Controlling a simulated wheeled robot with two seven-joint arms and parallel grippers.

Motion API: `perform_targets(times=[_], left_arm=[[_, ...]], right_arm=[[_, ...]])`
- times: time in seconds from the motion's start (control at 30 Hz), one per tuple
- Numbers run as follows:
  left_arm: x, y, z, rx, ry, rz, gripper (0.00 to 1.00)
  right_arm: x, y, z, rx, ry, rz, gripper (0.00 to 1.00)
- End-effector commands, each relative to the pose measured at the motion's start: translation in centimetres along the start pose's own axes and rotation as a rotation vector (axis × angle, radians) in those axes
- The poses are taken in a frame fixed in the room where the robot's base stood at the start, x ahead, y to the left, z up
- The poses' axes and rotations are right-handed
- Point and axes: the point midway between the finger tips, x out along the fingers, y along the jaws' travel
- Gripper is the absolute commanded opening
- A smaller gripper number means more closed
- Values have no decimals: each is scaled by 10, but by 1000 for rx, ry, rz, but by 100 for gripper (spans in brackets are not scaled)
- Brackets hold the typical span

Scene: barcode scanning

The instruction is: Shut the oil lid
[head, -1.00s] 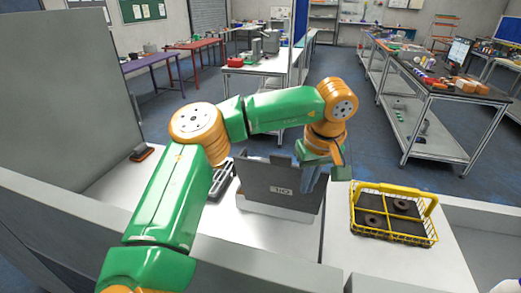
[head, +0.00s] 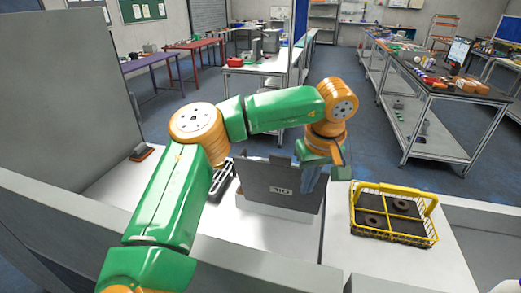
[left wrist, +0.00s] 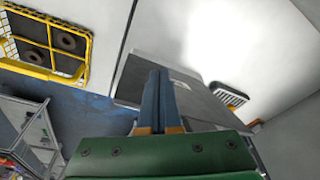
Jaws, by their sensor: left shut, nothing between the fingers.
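The oil lid (head: 262,184) is a dark grey panel with "OIL" lettering. It stands raised and nearly upright on the white table in the head view. In the left wrist view the grey panel (left wrist: 200,103) lies under and beside the fingers. My left gripper (head: 308,185) points down at the panel's right part, with its fingers overlapping the panel. It also shows in the left wrist view (left wrist: 158,75), with its blue-grey fingers together and nothing between them. Whether the fingers touch the lid is unclear. My right gripper is not in view.
A yellow wire basket (head: 395,238) with dark round parts stands to the right of the lid. A dark slotted tray (head: 222,178) lies left of it, partly behind my arm. A small orange-and-black item (head: 142,153) lies at the far left. White table (head: 415,268) shows bare at the front right.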

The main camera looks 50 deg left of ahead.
Motion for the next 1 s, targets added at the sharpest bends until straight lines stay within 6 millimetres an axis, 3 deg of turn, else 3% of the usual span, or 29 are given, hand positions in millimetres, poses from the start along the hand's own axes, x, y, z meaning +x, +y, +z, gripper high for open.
perform_targets(times=[0.33,0.57,0.73,1.0], left_arm=[[-3,1,-2,-1,-1,0,0],[-11,12,-23,-2,-1,-2,0],[-10,24,-43,-3,0,-1,0],[-8,35,-64,0,0,0,0]], right_arm=[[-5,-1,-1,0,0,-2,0],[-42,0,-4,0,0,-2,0],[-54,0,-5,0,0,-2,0],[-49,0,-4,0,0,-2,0]])
